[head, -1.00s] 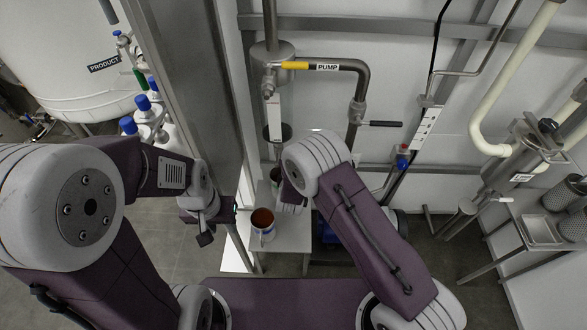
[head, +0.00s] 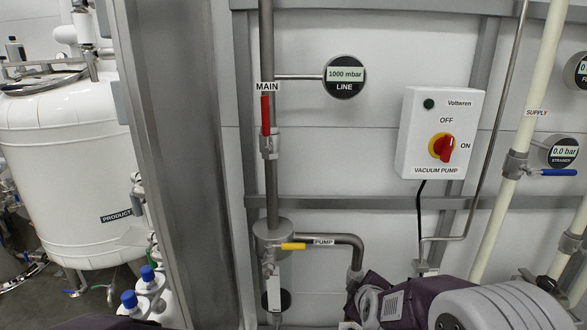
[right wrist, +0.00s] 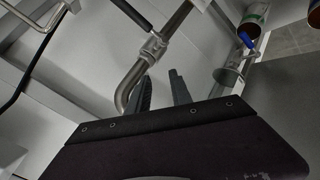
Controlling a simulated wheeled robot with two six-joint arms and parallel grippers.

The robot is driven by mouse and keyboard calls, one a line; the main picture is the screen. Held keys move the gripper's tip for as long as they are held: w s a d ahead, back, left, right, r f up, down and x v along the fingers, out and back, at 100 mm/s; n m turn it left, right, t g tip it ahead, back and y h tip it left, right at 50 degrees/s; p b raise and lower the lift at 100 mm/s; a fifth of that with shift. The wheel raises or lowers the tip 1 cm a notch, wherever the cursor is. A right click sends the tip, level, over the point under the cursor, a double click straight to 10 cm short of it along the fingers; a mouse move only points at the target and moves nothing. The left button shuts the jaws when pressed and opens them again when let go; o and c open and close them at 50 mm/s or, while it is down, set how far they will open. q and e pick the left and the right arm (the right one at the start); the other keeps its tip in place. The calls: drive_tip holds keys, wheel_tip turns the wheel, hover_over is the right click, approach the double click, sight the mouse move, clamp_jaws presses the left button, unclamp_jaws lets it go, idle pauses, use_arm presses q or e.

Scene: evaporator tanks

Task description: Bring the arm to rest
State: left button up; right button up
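My right arm shows in the head view at the lower right edge, its purple links in front of the wall below the pump pipe. My right gripper (right wrist: 161,90) shows in the right wrist view with its two dark fingers apart and nothing between them. A grey pipe elbow (right wrist: 127,88) appears just beyond the left finger; I cannot tell the distance. In the head view the right fingers are not clearly visible. My left gripper is out of view; only a dark strip of my arm shows at the bottom left edge.
The head view shows a MAIN valve with red handle (head: 265,115), a PUMP valve with yellow handle (head: 293,246), a LINE gauge (head: 344,77) and a vacuum pump switch box (head: 439,133). A white product tank (head: 62,165) and blue-capped bottles (head: 148,275) stand left of a steel post (head: 180,160).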

drive_tip(key=s+f+m+g, duration=0.3)
drive_tip(key=s+m+g, duration=0.1)
drive_tip(key=s, duration=0.8)
drive_tip(key=s+f+m+g, duration=0.4)
drive_tip(key=s+m+g, duration=0.1)
drive_tip(key=s, duration=0.7)
drive_tip(key=shift+s+d+f+m+y, duration=0.2)
drive_tip(key=shift+d+f+m+y, duration=0.15)
drive_tip(key=shift+m, duration=0.55)
